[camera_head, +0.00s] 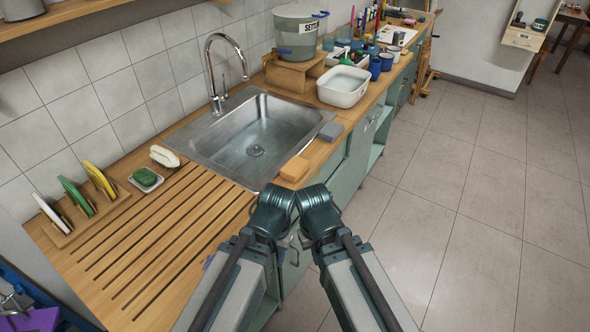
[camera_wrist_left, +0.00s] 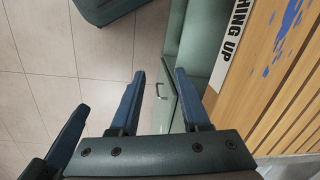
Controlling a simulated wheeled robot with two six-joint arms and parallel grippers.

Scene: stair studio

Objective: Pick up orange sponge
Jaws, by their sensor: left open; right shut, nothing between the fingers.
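The orange sponge (camera_head: 294,169) is a small block lying flat on the wooden worktop, near its front edge by the sink's right front corner. My two arms reach in from the bottom of the head view, just in front of it. My left gripper (camera_wrist_left: 160,73) is open and empty in the left wrist view, beside the cabinet front. The sponge is not in that view. My right gripper (camera_head: 293,239) is shut and empty, mostly hidden between the arm links and apart from the sponge. One dark finger at the left of the wrist view looks like its own.
A grey block (camera_head: 331,131) lies behind the orange sponge. The steel sink (camera_head: 250,140) is to its left, with the slatted draining board (camera_head: 150,240) and a green sponge (camera_head: 146,174) beyond. A white basin (camera_head: 343,87) stands farther back. The floor (camera_head: 470,200) at right is clear.

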